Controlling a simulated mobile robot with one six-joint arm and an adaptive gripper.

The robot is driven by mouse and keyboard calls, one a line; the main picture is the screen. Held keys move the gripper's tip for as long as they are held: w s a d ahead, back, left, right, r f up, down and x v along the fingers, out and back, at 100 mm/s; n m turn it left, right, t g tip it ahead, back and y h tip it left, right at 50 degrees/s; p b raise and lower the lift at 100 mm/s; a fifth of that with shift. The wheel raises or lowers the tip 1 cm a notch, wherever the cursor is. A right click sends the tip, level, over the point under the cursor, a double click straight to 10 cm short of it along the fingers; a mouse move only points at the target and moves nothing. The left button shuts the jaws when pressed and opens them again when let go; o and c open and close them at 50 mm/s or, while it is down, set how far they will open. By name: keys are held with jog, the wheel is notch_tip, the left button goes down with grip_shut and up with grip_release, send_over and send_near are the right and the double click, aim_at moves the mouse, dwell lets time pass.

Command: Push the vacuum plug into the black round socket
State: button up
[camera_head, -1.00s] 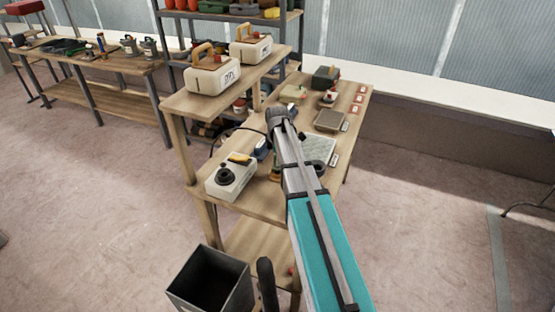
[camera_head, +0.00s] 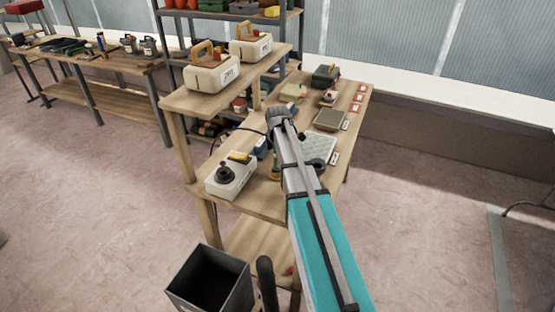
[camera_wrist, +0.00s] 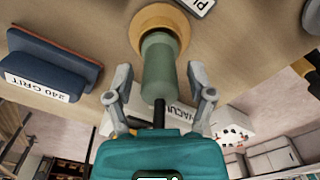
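The plug, a green cylinder (camera_wrist: 160,68) with a black stem or cable, stands on a round tan base (camera_wrist: 150,22) in the wrist view. It shows small and partly covered beside my arm in the head view (camera_head: 275,158). My gripper (camera_wrist: 160,88) has one finger on each side of the plug, with a visible gap on both sides. A white box (camera_head: 222,191) at the bench's near left corner carries a black round fitting (camera_head: 225,174), which looks like the socket. A partly covered label (camera_wrist: 182,113) reads part of "VACUUM".
A dark block marked "240 GRIT" (camera_wrist: 50,70) lies left of the plug in the wrist view. A raised shelf (camera_head: 190,102) with two cream cases stands along the bench's left. Trays and small parts lie farther back. A dark bin (camera_head: 212,290) stands on the floor.

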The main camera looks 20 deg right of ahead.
jog(key=shift+r, duration=0.1)
dwell(0.4)
notch_tip(320, 180, up, 9)
jog(key=p, duration=0.9)
jog(key=shift+s+r+p, duration=0.2)
jog(key=shift+p, duration=0.1)
jog(key=s+r+n+p, duration=0.3)
jog(key=s+n, duration=0.3)
jog(key=s, duration=0.7)
jog(key=shift+s, duration=0.3)
dwell(0.5)
